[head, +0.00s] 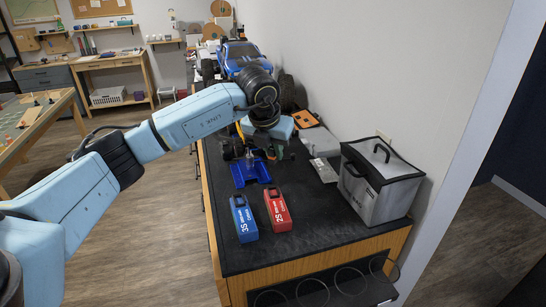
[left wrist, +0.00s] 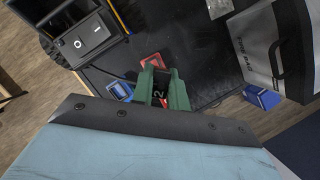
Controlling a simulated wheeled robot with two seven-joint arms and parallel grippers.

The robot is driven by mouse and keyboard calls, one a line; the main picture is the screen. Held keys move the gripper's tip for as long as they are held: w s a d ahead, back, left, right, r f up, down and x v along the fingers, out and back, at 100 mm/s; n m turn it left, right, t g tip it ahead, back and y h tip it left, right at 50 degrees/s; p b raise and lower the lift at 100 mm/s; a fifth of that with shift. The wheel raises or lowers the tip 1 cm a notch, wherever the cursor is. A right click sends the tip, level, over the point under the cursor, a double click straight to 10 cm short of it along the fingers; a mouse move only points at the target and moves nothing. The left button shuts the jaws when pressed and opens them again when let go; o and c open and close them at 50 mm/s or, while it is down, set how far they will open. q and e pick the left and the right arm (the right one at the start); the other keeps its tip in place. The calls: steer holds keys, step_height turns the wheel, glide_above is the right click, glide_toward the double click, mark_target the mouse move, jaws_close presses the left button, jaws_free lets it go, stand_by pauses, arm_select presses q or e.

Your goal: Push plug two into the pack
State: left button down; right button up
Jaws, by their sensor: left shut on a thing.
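My left gripper (head: 277,152) is over the black bench, its tips partly hidden behind my own wrist in the head view. In the left wrist view its green fingers (left wrist: 161,90) are shut on a small dark plug (left wrist: 159,93) marked "2". A red pack (head: 278,209) marked 2S and a blue pack (head: 243,218) marked 3S lie side by side near the bench's front. Parts of the red pack (left wrist: 152,61) and apparently the blue pack (left wrist: 121,90) show past the fingers. I cannot tell whether the plug touches a pack. My right gripper is not in view.
A blue stand (head: 250,172) is behind the packs. A grey fire bag (head: 377,190) stands at the bench's right. A blue truck (head: 241,56) is at the back. A switch box (left wrist: 92,41) is close to the gripper. The front bench top is clear around the packs.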

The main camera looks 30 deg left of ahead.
arm_select(q)
steer(key=n, duration=0.2)
steer(key=f+n+y+p, duration=0.1)
steer(key=n, duration=0.1)
steer(key=shift+d+f+g, duration=0.15)
steer(key=shift+g, duration=0.25)
steer(key=shift+f+n+y, duration=0.3)
steer(key=shift+n+y, duration=0.1)
steer(key=shift+n, duration=0.45)
steer(key=shift+f+n+y, duration=0.25)
steer(key=shift+n+y, duration=0.15)
steer(key=shift+n, duration=0.45)
steer(key=shift+f, duration=0.1)
steer(key=shift+f+b, duration=2.4)
steer(key=shift+f, duration=0.45)
steer(key=shift+b, duration=0.55)
steer(key=shift+f+b, duration=0.85)
steer(key=shift+f, duration=0.15)
steer(key=c, duration=1.3)
jaws_free()
steer(key=shift+s+f, duration=0.1)
